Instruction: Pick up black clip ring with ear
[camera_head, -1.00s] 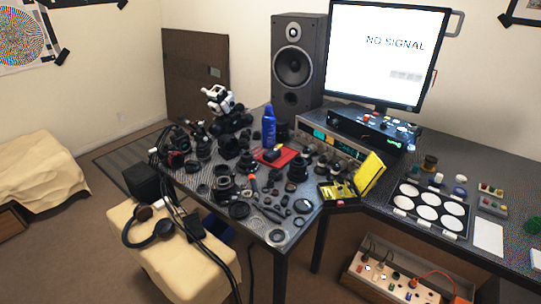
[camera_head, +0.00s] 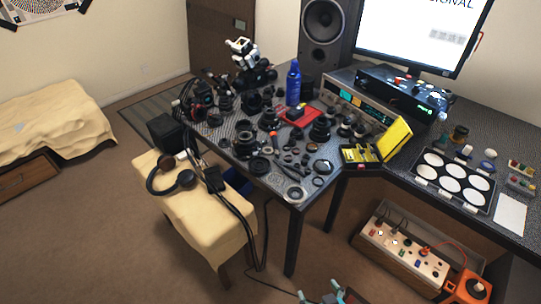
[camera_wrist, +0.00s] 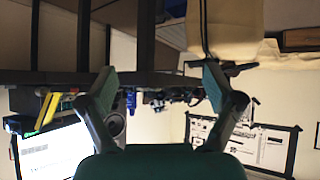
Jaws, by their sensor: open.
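Several dark rings and lens parts lie on the near half of the table, too small in the head view to tell which is the black clip ring with ear. Candidates are a dark ring (camera_head: 259,165) near the front edge and another dark ring (camera_head: 322,167) near the right corner. My gripper (camera_head: 321,293) shows only by its teal fingertips at the bottom edge of the head view, well apart from the table. The wrist view shows my gripper (camera_wrist: 160,82) open and empty, with the room upside down and no ring clearly visible.
The table (camera_head: 262,183) is crowded with lenses and tools. A silver ring (camera_head: 294,193) lies near its front corner. A covered stool (camera_head: 200,213) with headphones stands before it at left. A power strip box (camera_head: 402,250) and an orange object (camera_head: 468,289) are at lower right.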

